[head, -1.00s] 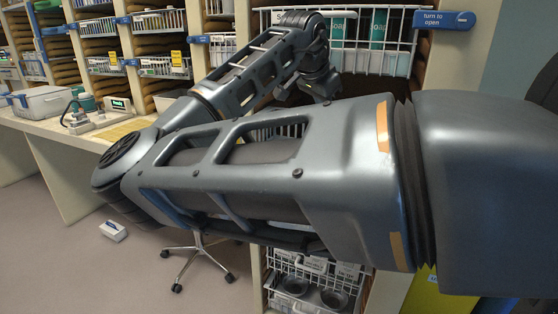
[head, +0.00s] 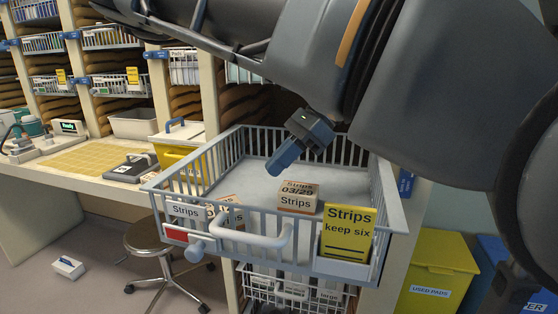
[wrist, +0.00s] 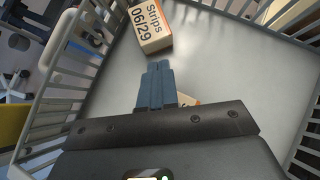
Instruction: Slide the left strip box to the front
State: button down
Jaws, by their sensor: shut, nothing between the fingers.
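The left strip box (head: 226,205) is a tan and white carton in the front left of the pulled-out wire basket (head: 385,195), partly hidden by the front bars. In the wrist view the box marked 06/29 (wrist: 150,28) lies beyond my fingertips. A second strip box (head: 298,196), marked 03/29, stands to the right; a tan corner (wrist: 188,99) shows beside my fingers in the wrist view. My gripper (head: 276,168), with blue fingers (wrist: 158,66), is shut and empty. It points down inside the basket, behind the 03/29 box in the head view. I cannot tell whether it touches anything.
The basket's barred walls surround my gripper; its white floor is bare at the back and right. A yellow "Strips keep six" card (head: 347,233) and a handle (head: 252,236) are on the front. A stool (head: 150,238) stands below left.

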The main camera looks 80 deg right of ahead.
aim_at(231, 200)
jog(key=x, duration=0.7)
jog(key=shift+w+a+p, duration=0.3)
jog(key=shift+w+a, duration=0.05)
jog(key=shift+w, duration=0.3)
jog(key=shift+w+a+p, duration=0.3)
jog(key=shift+w+a, duration=0.05)
jog(key=shift+w, duration=0.25)
